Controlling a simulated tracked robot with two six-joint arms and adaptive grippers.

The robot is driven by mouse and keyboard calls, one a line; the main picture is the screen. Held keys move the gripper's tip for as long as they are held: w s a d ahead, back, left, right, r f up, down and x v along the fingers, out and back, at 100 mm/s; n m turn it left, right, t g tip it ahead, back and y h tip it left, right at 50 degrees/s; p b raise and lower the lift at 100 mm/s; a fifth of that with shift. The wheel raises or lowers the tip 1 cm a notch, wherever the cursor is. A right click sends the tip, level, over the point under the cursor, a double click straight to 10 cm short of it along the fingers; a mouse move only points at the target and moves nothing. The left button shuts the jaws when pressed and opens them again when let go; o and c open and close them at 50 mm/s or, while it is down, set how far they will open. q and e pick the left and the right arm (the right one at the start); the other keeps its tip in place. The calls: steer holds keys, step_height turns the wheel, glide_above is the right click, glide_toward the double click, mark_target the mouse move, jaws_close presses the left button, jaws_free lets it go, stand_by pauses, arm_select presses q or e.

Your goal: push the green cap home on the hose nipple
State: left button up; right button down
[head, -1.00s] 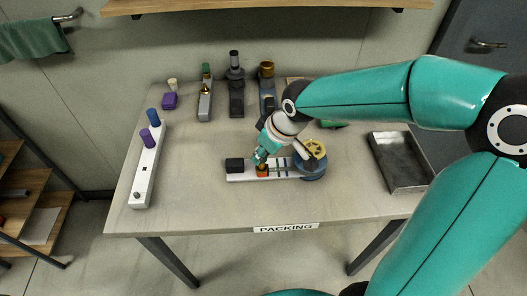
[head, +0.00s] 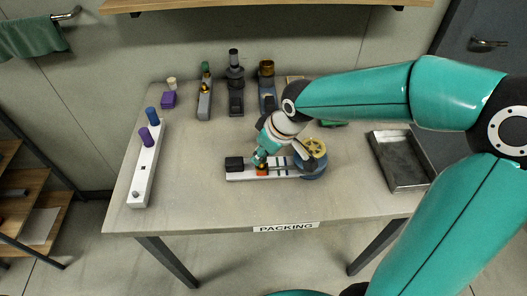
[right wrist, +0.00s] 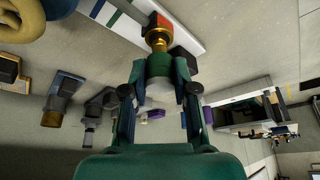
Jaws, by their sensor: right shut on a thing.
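My right gripper (head: 260,158) is over the white base (head: 240,177) on the table. In the right wrist view its fingers (right wrist: 159,68) are shut on a green cap (right wrist: 159,64). The brass nipple (right wrist: 157,38) stands on an orange-red block (right wrist: 157,20) just beyond the cap, in line with it. The cap's far end meets or nearly meets the nipple; I cannot tell how far over it sits. In the head view the orange block (head: 262,170) shows under the fingertips, and the gripper hides most of the cap. My left gripper is out of view.
A black block (head: 234,164) and a blue housing with a yellow wheel (head: 315,149) flank the nipple. A white rail with purple and blue pegs (head: 143,180) lies left. Several stands (head: 236,98) line the back. A grey tray (head: 381,160) is right. The front table is clear.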

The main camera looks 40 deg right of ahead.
steer(key=shift+f+b, duration=1.1)
steer(key=shift+b, duration=0.55)
stand_by(2.2)
steer(key=c, duration=0.8)
jaws_free()
steer(key=shift+r, duration=0.1)
steer(key=v, duration=1.2)
